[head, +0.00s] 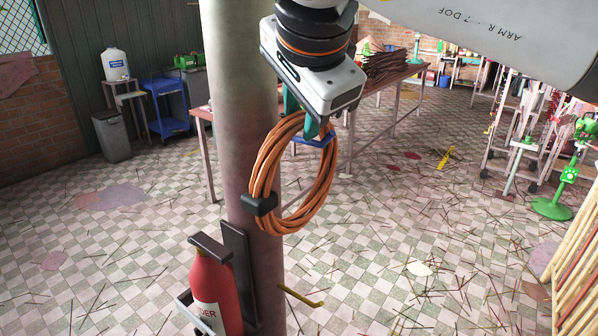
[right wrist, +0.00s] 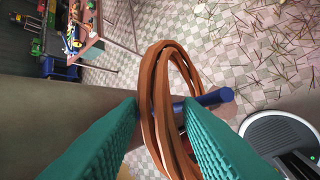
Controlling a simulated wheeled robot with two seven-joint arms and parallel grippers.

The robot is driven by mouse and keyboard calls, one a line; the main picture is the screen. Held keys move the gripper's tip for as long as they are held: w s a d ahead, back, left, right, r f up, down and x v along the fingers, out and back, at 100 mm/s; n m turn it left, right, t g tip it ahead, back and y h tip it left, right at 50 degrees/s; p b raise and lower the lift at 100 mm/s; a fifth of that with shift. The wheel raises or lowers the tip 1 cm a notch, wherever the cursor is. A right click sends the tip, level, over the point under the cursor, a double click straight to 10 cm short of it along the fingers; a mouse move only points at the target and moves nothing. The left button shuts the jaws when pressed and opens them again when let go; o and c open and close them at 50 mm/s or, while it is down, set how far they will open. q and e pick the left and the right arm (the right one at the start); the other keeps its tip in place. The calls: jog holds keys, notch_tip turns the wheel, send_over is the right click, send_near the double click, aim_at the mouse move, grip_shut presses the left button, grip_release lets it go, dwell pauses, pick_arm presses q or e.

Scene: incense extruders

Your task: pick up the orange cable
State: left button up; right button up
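In the right wrist view, the cable (right wrist: 152,85) runs between the two teal fingers of the right gripper (right wrist: 162,105). They stand apart, one on each side, and firm contact is not visible. The blue peg (right wrist: 213,98) shows behind the strands. My left gripper is not in view.
The thick column (head: 232,90) stands right behind the coil. A red fire extinguisher (head: 213,290) in a dark bracket is below it, with a yellow hook (head: 300,297) beside. Tables and a blue cart (head: 166,105) stand farther back. The tiled floor is strewn with thin sticks.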

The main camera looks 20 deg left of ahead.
grip_shut()
jog(key=shift+r, duration=0.2)
